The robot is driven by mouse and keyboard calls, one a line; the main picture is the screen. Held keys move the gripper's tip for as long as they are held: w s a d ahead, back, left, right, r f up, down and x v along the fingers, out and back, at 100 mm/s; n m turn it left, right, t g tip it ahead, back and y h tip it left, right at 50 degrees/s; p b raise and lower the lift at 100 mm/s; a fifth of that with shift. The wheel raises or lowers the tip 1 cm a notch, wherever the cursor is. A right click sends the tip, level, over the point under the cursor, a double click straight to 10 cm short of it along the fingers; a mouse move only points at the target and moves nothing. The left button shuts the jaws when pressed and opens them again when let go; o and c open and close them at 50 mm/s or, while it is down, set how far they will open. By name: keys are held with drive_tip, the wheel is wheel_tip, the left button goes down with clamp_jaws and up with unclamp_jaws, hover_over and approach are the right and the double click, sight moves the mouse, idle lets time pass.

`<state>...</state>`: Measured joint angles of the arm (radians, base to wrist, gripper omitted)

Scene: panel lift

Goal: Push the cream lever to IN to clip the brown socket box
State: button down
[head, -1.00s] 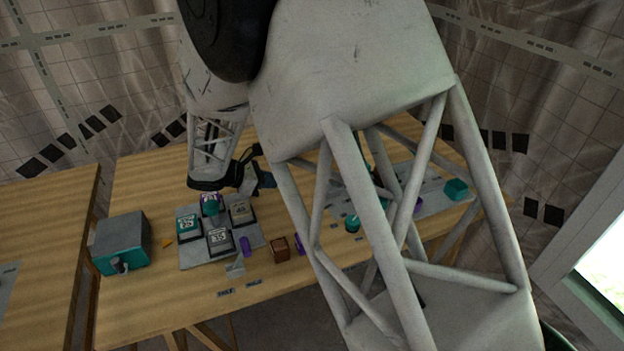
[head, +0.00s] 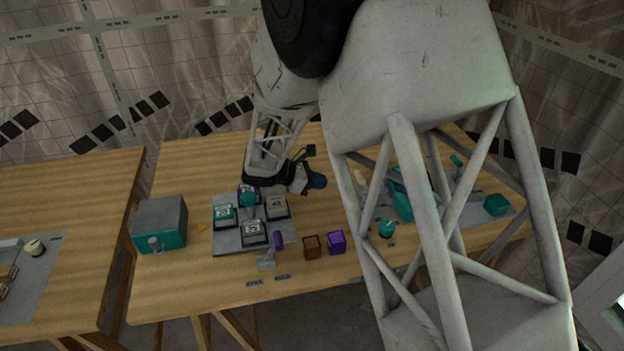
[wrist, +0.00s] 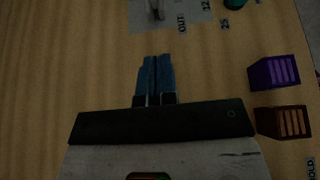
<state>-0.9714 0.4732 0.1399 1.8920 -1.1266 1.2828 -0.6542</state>
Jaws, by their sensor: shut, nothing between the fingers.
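The brown socket box (head: 311,246) stands on the table near its front edge, and it also shows at the right of the wrist view (wrist: 282,121). A small cream piece, apparently the lever (head: 360,178), stands on the right grey panel, partly beside my arm's struts. A pale upright piece (wrist: 157,10) at the top of the wrist view, near an OUT label, may be the same lever. My gripper (head: 318,181) is over the table, left of the cream piece and behind the brown box. Its blue fingers (wrist: 155,80) are shut and empty.
A purple box (head: 337,242) stands right beside the brown one. A grey board (head: 226,247) with several labelled blocks lies to the left, with a teal-and-grey box (head: 160,224) beyond. A teal knob (head: 386,229) and teal block (head: 497,205) are right. My arm hides part of the right panel.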

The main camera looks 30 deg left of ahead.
drive_tip(key=x, duration=0.5)
drive_tip(key=shift+w+d+f, duration=0.1)
drive_tip(key=shift+d+f, duration=0.05)
drive_tip(key=shift+w+d+r, duration=0.25)
drive_tip(key=shift+w+d, duration=0.8)
drive_tip(key=shift+w+d+r, duration=0.25)
drive_tip(key=shift+w+d, duration=0.2)
drive_tip(key=shift+w+d+r+g+y, duration=0.35)
drive_tip(key=shift+r+g+y, duration=0.05)
drive_tip(key=shift+g+y, duration=0.1)
drive_tip(key=w+d+r+g+y, duration=0.1)
drive_tip(key=w+g+y, duration=0.1)
drive_tip(key=w+d+r+g+y, duration=0.1)
drive_tip(key=d+g+y, duration=0.1)
drive_tip(key=shift+w+d+r, duration=0.15)
drive_tip(key=shift+w+d, duration=0.2)
drive_tip(key=shift+w, duration=0.05)
drive_tip(key=shift+w+d+g+y, duration=0.6)
drive_tip(key=shift+w+d, duration=0.75)
